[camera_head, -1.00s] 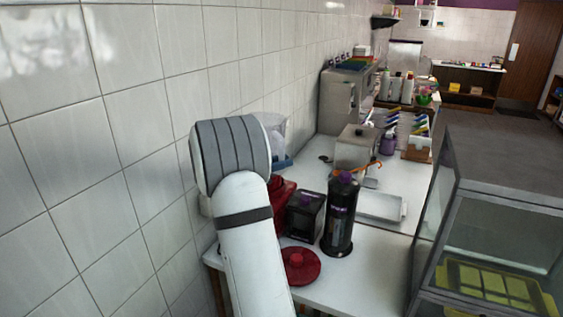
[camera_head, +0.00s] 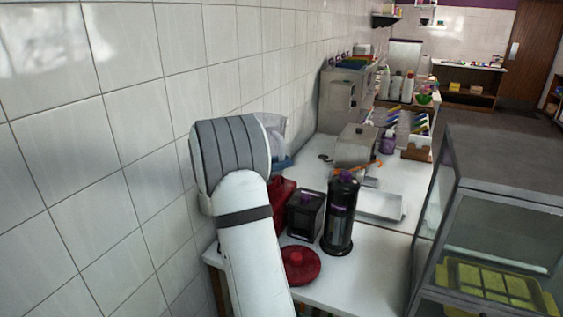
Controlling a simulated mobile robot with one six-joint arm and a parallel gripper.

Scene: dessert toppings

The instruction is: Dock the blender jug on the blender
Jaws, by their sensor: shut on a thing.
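My white and grey arm (camera_head: 240,200) stands in the foreground and covers much of the counter's left end. My gripper is hidden behind it. A red body (camera_head: 284,190), possibly the blender, shows only in part beside the arm's right edge. A pale, see-through vessel with a blue lower part (camera_head: 276,135) shows behind the arm's upper end, near the wall. I cannot tell whether it is the blender jug or whether my gripper touches it. A round red lid with a knob (camera_head: 300,265) lies on the counter's near end.
A black box (camera_head: 305,216) and a tall black cylinder (camera_head: 340,215) stand right of the red body. A white tray (camera_head: 381,205) and a steel pot (camera_head: 356,146) stand farther back. A glass case (camera_head: 500,195) fills the right. Bare counter (camera_head: 375,265) shows at the front.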

